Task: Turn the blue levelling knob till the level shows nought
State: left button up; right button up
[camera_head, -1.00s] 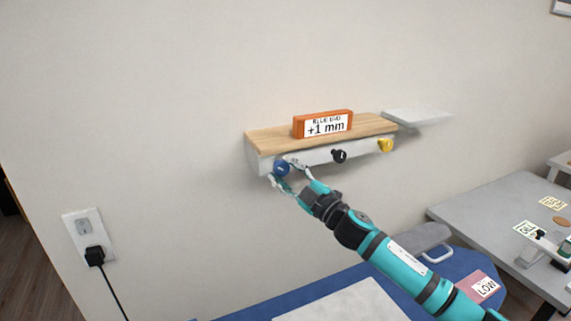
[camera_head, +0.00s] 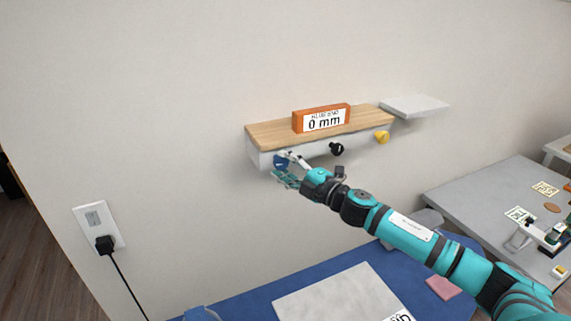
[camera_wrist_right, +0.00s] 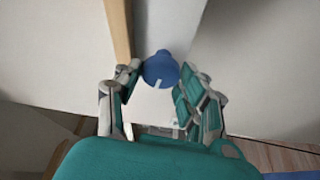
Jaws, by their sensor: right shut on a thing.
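The blue knob (camera_head: 281,161) is on the front face of the wall shelf (camera_head: 262,137), at its left end. My right gripper (camera_head: 284,170) is shut on this knob, partly covering it in the head view. In the right wrist view the blue knob (camera_wrist_right: 160,69) sits between the two fingers of my right gripper (camera_wrist_right: 161,76), with a pale mark on its face. The orange level (camera_head: 298,121) stands on the shelf's wooden top, and its display (camera_head: 325,121) reads "0 mm". My left gripper is out of view.
A black knob (camera_head: 337,149) and a yellow knob (camera_head: 382,137) are on the same front face to the right. A small grey shelf (camera_head: 415,105) is beyond. A blue surface (camera_head: 250,305) lies below, a grey table (camera_head: 480,190) at right. A plugged socket (camera_head: 95,222) is at left.

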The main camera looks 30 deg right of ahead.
jog(key=shift+f, duration=0.1)
jog(key=o, duration=1.1)
jog(key=shift+s, duration=0.1)
jog(key=shift+s+d, duration=0.15)
jog(key=shift+s, duration=0.25)
jog(key=v, duration=1.1)
